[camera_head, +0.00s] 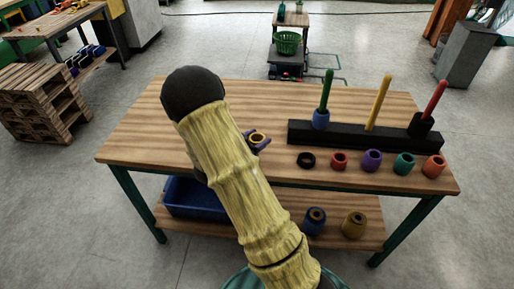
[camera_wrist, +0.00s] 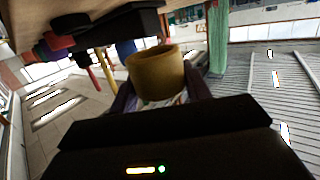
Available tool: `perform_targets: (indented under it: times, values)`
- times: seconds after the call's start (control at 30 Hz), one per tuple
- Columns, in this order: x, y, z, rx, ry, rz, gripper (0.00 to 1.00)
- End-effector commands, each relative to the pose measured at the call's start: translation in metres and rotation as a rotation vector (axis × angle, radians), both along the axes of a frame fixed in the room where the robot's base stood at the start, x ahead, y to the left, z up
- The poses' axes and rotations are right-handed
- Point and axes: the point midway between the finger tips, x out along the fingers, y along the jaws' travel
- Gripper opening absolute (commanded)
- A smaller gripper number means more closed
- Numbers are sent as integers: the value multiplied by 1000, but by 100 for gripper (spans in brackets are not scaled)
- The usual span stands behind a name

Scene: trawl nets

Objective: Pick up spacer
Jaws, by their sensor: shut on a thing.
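A yellow spacer (camera_head: 257,137) is held between the dark purple fingers of my gripper (camera_head: 258,142), left of the black peg rack (camera_head: 350,141). In the wrist view the yellow spacer (camera_wrist: 155,73) sits between the two fingers of my gripper (camera_wrist: 157,88), its open end facing away. I cannot tell its height over the table. On the table lie a black spacer (camera_head: 306,160), a red spacer (camera_head: 339,161), a purple spacer (camera_head: 372,160), a teal spacer (camera_head: 404,163) and an orange-red spacer (camera_head: 433,166). My arm hides part of the table.
The rack has a green peg with a blue spacer (camera_head: 320,120), a bare yellow peg (camera_head: 378,102) and a red peg with a black piece (camera_head: 421,124). A blue bin (camera_head: 195,199), a blue spacer (camera_head: 315,222) and a yellow-brown spacer (camera_head: 354,225) are on the lower shelf.

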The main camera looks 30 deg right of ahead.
Motion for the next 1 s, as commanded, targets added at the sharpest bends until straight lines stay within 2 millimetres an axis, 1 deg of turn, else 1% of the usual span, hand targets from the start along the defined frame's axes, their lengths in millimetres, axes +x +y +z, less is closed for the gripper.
perform_targets:
  times: [0.03, 0.1, 0.23, 1.0]
  values:
    - [0, 0, 11, 1, -3, 1, 25]
    - [0, 1, 21, 2, -3, 1, 25]
    - [0, 1, 31, 1, -1, 1, 25]
    - [0, 0, 32, 0, 1, -1, 25]
